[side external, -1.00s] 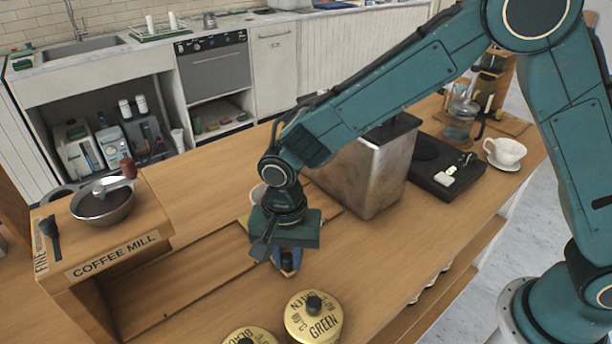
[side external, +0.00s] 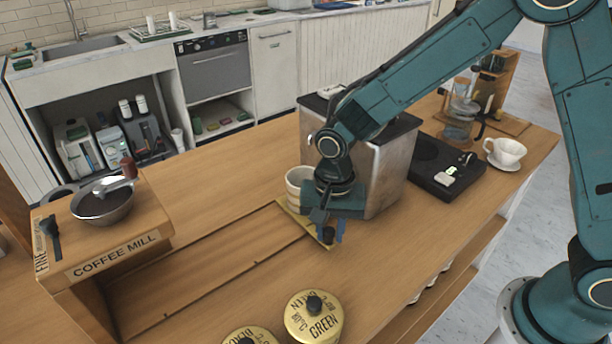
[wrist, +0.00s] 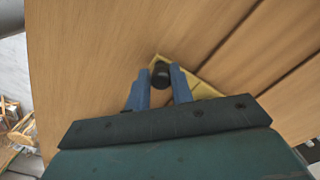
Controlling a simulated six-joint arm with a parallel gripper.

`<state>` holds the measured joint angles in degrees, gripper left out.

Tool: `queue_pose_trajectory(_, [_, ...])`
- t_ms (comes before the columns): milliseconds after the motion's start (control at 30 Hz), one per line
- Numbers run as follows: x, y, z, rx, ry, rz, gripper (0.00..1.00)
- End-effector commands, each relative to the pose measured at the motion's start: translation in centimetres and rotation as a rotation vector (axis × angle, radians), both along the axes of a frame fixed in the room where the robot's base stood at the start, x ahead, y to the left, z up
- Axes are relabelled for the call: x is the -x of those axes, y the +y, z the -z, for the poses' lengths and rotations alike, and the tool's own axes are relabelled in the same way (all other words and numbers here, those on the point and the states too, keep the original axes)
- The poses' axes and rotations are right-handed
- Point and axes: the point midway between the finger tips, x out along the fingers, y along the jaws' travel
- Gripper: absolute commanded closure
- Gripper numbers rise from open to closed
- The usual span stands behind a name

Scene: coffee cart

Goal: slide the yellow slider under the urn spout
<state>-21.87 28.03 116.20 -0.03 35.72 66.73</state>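The yellow slider (side external: 290,209) is a thin plate in the wooden counter track, with a dark upright knob (side external: 328,235) at its near end. In the wrist view, the blue fingers of my gripper (wrist: 160,80) stand on both sides of the knob, closed up against it; part of the yellow plate (wrist: 203,89) shows beside it. A white cup (side external: 297,184) stands on the slider, partly hidden by my gripper. The steel urn (side external: 388,172) stands just right of the cup, partly behind my arm. The spout is hard to make out.
The empty track (side external: 200,272) runs left toward the coffee mill box (side external: 110,250). Gold canisters (side external: 313,318) stand at the counter's front. A black scale (side external: 440,172) and a white cup on a saucer (side external: 505,152) are right of the urn.

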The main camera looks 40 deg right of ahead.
Motion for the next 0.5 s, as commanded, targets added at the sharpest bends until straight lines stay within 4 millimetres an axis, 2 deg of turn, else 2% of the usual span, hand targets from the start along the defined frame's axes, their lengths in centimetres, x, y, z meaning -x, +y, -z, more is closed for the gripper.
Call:
queue_pose_trajectory(33, [-0.01, -0.42, -0.04, 0.006, 0.001, 0.01, 0.69])
queue_pose_trajectory(100, [-0.01, -0.36, -0.02, 0.006, 0.001, 0.009, 0.59])
queue_pose_trajectory(500, [-0.02, -0.11, -0.26, 0.001, 0.0, 0.004, 0.59])
